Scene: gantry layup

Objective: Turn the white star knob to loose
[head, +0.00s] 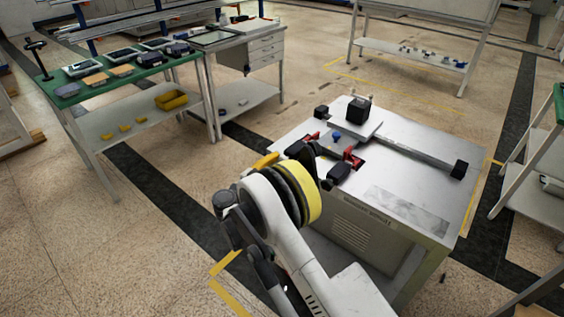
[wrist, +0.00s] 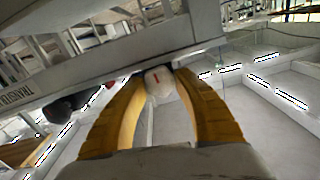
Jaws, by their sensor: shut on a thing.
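The white star knob (wrist: 158,77) shows in the wrist view as a rounded white piece with a short red mark on its face. It sits by the grey edge of the bench unit (wrist: 95,80). My gripper (wrist: 160,88) has its two yellow fingers on either side of the knob and is shut on it. The far side of the knob and its mount are hidden. In the head view my arm covers the knob, and a yellow finger (head: 265,162) shows beside the near left corner of the white-topped bench unit (head: 410,205).
The bench unit carries red and black clamps (head: 350,158), a blue knob (head: 336,136), a black block (head: 357,109) and a rail (head: 415,155). A green-topped table (head: 90,92) with trays stands at the left, shelving (head: 545,160) at the right.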

